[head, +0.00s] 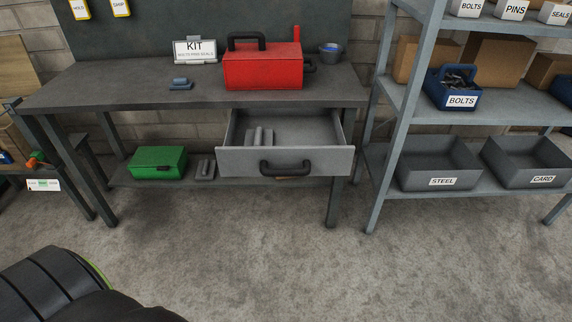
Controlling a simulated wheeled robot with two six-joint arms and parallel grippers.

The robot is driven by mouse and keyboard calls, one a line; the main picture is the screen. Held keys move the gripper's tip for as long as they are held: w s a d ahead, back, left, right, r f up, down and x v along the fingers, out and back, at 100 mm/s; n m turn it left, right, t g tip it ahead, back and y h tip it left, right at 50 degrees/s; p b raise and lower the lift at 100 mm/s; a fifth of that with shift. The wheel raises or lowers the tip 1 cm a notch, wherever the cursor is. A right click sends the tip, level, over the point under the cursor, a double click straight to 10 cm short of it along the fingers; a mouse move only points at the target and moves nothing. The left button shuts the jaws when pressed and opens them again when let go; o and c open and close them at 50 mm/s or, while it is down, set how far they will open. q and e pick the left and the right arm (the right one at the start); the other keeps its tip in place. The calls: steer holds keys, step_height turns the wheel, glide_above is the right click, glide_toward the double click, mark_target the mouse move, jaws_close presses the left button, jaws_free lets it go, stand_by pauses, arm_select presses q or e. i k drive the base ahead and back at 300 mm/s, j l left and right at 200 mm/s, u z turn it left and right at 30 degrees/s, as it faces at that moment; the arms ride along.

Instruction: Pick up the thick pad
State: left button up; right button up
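No item is labelled as the thick pad, and I cannot tell for sure which one it is. A small blue-grey block with a raised top (180,84) lies on the workbench top, left of the red toolbox. A grey ridged piece (259,137) lies inside the open drawer (285,161), toward its left side. Another grey ridged piece (205,169) sits on the lower shelf, right of the green box. Neither of my grippers shows in the head view.
The workbench (120,88) holds a red toolbox (262,70), a KIT sign (195,51) and a small bowl (330,52). A green box (158,162) is below. Shelving (398,110) with bins stands at right. The drawer juts forward; the floor (300,250) before it is clear.

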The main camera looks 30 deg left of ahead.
mark_target(259, 137)
steer(key=u, duration=2.7)
steer(key=z, duration=1.55)
steer(key=i+l+u, duration=0.15)
steer(key=i+l, duration=0.3)
